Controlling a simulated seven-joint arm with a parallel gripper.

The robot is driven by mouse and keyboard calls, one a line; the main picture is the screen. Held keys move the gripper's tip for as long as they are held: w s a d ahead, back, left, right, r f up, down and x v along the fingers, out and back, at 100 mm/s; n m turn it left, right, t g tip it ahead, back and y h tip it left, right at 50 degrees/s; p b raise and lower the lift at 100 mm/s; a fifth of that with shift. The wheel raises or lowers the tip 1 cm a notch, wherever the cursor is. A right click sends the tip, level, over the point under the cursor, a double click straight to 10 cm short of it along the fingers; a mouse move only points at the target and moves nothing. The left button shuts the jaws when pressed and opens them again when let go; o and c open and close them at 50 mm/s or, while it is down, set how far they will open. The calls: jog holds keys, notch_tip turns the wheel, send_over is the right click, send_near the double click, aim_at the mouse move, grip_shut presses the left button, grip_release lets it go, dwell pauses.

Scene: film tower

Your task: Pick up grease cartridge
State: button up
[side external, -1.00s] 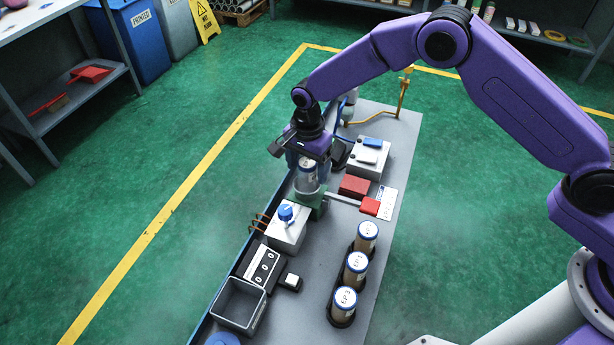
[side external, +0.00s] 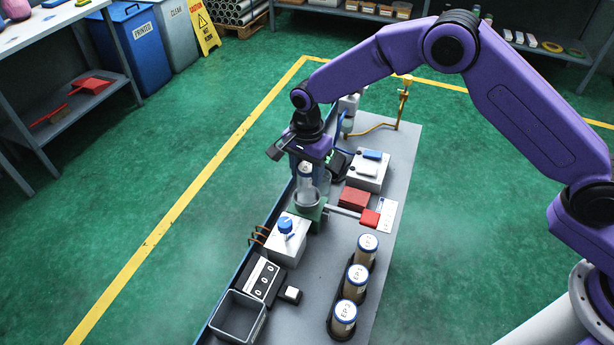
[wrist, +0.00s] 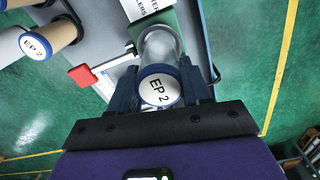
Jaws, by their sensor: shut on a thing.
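My gripper (wrist: 160,92) is shut on a grease cartridge (wrist: 160,85), one finger on each side. The cartridge has a clear-looking body and a white cap with a blue rim, marked EP 2. In the side external view the held cartridge (side external: 306,171) is upright below my gripper (side external: 306,163), above a green fixture (side external: 318,214) with a grey round cup (side external: 308,198). I cannot tell whether its lower end is still inside the cup. Several other cartridges stand in a row on the bench, the nearest (side external: 344,314) marked EP 3. Another EP 2 cartridge (wrist: 37,45) shows in the wrist view.
A red-ended handle (side external: 369,219) sticks out right of the fixture. A white box with a blue knob (side external: 286,226), a grey bin (side external: 239,318) and a switch panel (side external: 262,280) stand nearer. A red block (side external: 354,198) and white box (side external: 368,172) stand behind.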

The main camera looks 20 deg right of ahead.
jog(key=s+d+r, duration=0.7)
jog(key=s+r, duration=0.3)
jog(key=s, duration=0.2)
jog(key=s+a+f+n, duration=0.2)
jog(key=a, duration=1.5)
jog(key=s+a+f+n, duration=0.1)
jog(key=s+a+f, duration=0.2)
jog(key=a, duration=0.4)
jog(key=s+a+f+n, duration=0.1)
jog(key=s+a+f, duration=0.3)
jog(key=a, duration=0.2)
jog(key=shift+a+f, duration=0.35)
jog(key=shift+f, duration=0.05)
jog(key=shift+f, duration=4)
